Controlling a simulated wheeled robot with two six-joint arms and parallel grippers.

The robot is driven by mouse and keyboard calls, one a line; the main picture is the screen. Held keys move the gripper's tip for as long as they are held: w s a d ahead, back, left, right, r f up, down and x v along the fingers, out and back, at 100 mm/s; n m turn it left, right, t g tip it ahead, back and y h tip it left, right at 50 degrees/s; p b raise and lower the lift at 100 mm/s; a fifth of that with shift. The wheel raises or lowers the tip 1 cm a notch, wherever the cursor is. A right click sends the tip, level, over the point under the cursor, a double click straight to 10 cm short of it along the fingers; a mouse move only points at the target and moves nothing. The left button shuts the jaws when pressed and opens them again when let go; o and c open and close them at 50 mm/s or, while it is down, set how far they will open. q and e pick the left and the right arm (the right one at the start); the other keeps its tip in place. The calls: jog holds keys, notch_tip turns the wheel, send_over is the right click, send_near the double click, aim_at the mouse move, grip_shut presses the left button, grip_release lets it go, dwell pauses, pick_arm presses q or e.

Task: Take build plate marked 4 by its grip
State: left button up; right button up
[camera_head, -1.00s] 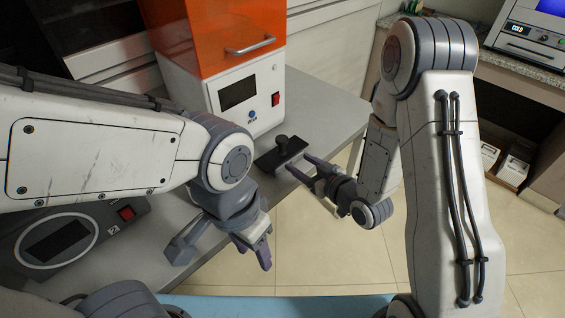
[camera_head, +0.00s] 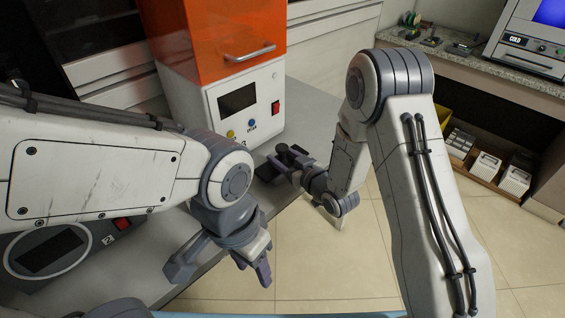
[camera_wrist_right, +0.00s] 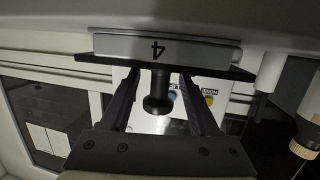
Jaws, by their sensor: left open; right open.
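The build plate (camera_head: 266,172) is a dark slab on the grey bench's right end, in front of the orange-topped machine. In the right wrist view its pale label (camera_wrist_right: 205,50) reads 4, upside down. Its black knob-shaped grip (camera_wrist_right: 157,98) stands out between the fingers of my right gripper (camera_wrist_right: 158,82). That gripper (camera_head: 284,163) is open, one finger on each side of the grip, with visible gaps. In the head view the fingers partly hide the plate. My left gripper (camera_head: 260,268) is open and empty, over the front edge of the bench.
The orange and white machine (camera_head: 240,105) stands just behind the plate. A dark device with an oval panel (camera_head: 45,250) is at lower left. At right, a counter (camera_head: 480,60) carries a COLD unit, with white racks (camera_head: 485,165) below. Tiled floor is open in front.

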jog(key=shift+w+a+f, duration=0.1)
jog(key=shift+w+a, duration=0.05)
jog(key=shift+w, duration=0.1)
grip_shut()
dwell(1.3)
